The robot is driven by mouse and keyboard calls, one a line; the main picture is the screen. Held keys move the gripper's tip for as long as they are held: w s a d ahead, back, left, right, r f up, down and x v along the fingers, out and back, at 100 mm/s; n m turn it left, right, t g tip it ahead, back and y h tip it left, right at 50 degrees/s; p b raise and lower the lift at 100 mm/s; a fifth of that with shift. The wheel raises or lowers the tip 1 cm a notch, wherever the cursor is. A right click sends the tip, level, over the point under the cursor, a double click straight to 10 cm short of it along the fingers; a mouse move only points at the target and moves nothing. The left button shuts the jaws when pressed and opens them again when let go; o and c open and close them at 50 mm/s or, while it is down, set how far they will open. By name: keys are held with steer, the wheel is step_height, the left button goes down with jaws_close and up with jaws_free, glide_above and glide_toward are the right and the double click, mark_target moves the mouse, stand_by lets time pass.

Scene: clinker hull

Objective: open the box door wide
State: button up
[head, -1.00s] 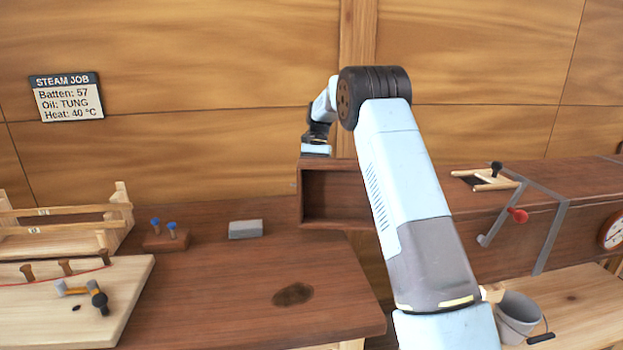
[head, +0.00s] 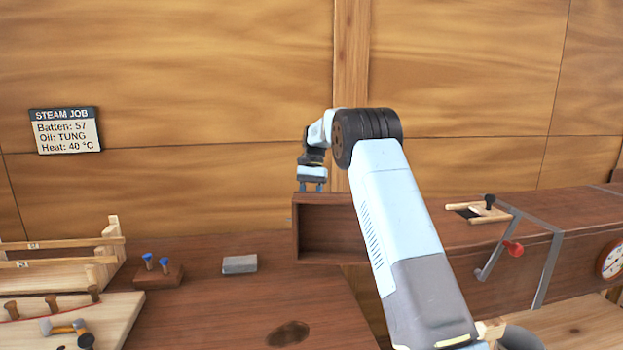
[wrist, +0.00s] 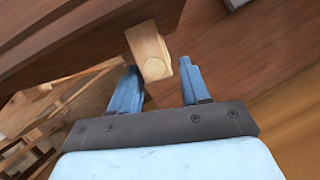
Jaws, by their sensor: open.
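The dark brown wooden box (head: 445,236) runs from the middle to the right edge in the head view. At its left end a framed, recessed dark panel or opening (head: 333,228) faces me. I cannot tell for certain whether this is the door's inner face. My gripper (head: 312,186) is above its top left corner, fingers pointing down. In the wrist view, the open fingers (wrist: 160,84) have a pale wooden peg (wrist: 152,56) near and between their tips, with no clear contact. The peg is beside a dark brown panel (wrist: 85,35). The peg is hidden in the head view.
A grey block (head: 239,264) and a stand with blue-headed pegs (head: 158,275) are on the bench (head: 215,310). A red-knobbed lever (head: 500,257) and a dial (head: 611,258) are on the box front. A grey bucket (head: 520,338) is low right.

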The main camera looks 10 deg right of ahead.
steer(key=v, duration=0.9)
steer(key=shift+w+r, duration=0.2)
steer(key=shift+r, duration=0.15)
steer(key=shift+d, duration=0.15)
steer(key=shift+r, duration=0.1)
